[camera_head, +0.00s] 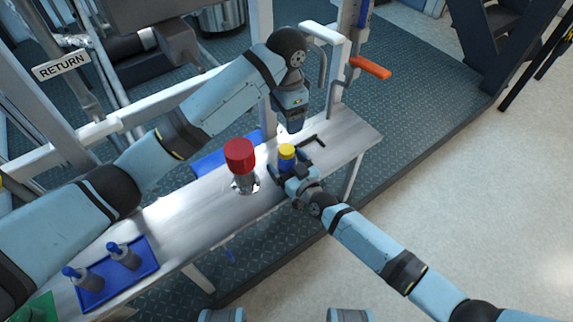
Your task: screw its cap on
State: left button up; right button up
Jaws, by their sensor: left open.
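A small blue bottle (286,163) stands on the steel bench, with a yellow cap (287,151) at its top. I cannot tell whether the cap is threaded or only resting there. My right gripper (287,170) comes from the lower right with its fingers around the bottle's sides, seemingly shut on it. The fingers hide the bottle's lower part. My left gripper (291,125) is open and empty, pointing down just behind and above the yellow cap, apart from it.
A red-topped metal fitting (240,156) stands on the bench (195,213) left of the bottle. A dark T-shaped handle (311,142) lies behind it. A blue tray (146,290) with two blue-topped grey items is at the lower left. An orange handle (370,68) sticks out behind.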

jog(key=p+v, duration=0.2)
jog(key=v, duration=1.1)
jog(key=shift+s+d, duration=0.15)
jog(key=shift+s, duration=0.25)
